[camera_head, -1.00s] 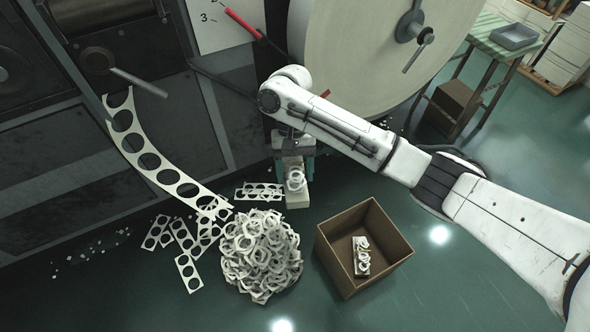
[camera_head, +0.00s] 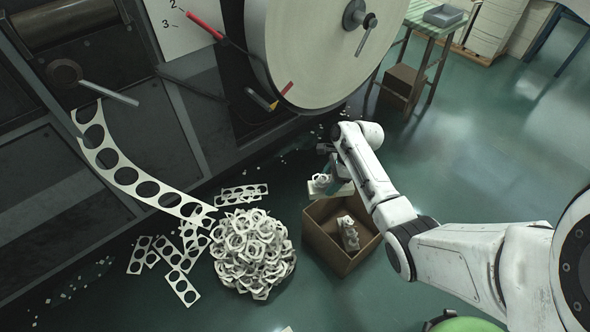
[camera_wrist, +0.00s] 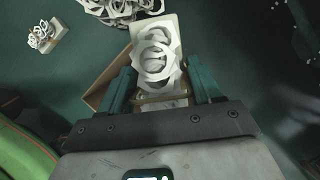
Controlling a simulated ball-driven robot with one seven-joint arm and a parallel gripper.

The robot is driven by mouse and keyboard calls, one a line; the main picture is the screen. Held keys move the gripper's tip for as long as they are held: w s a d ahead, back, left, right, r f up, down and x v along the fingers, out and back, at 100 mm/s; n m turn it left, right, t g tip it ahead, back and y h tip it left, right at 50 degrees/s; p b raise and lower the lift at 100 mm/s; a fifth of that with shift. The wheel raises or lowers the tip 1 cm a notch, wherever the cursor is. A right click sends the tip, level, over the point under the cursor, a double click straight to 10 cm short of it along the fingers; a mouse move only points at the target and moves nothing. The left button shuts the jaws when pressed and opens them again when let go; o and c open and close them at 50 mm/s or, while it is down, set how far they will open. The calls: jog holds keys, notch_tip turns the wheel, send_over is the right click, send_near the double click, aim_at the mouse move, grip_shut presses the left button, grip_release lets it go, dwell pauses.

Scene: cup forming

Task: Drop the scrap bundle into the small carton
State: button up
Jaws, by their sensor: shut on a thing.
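My gripper (camera_head: 334,172) is at the carton's far side in the head view; the wrist view shows its teal fingers (camera_wrist: 160,78) shut on a scrap bundle. The held bundle (camera_head: 320,184), a pale block with white rings on it, also shows in the wrist view (camera_wrist: 156,48). The small brown carton (camera_head: 320,246) stands open on the floor with another bundle (camera_head: 349,234) inside. In the wrist view the held bundle covers part of the carton (camera_wrist: 104,88). How high it is above the rim I cannot tell.
A heap of white rings (camera_head: 252,254) lies left of the carton, with flat punched strips (camera_head: 180,287) beyond. Another bundle (camera_wrist: 44,38) lies on the floor. A large drum (camera_head: 315,55) and dark machine stand behind. A green table (camera_head: 432,25) is at the back. Floor to the right is clear.

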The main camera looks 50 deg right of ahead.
jog(key=s+d+f+m+t+h+b, duration=0.1)
jog(key=s+d+f+m+b, duration=0.2)
jog(key=s+f+b, duration=0.4)
notch_tip(320, 180, down, 5)
jog(key=shift+s+r+m, duration=0.1)
jog(key=shift+s+m, duration=0.5)
jog(key=shift+s, duration=0.5)
jog(key=o, duration=1.2)
jog(key=p+v, duration=0.3)
jog(key=v, duration=0.2)
jog(key=p+v, duration=0.3)
jog(key=v, duration=0.2)
jog(key=shift+s+a+r, duration=0.1)
jog(key=shift+a+r, duration=0.05)
jog(key=shift+r, duration=0.25)
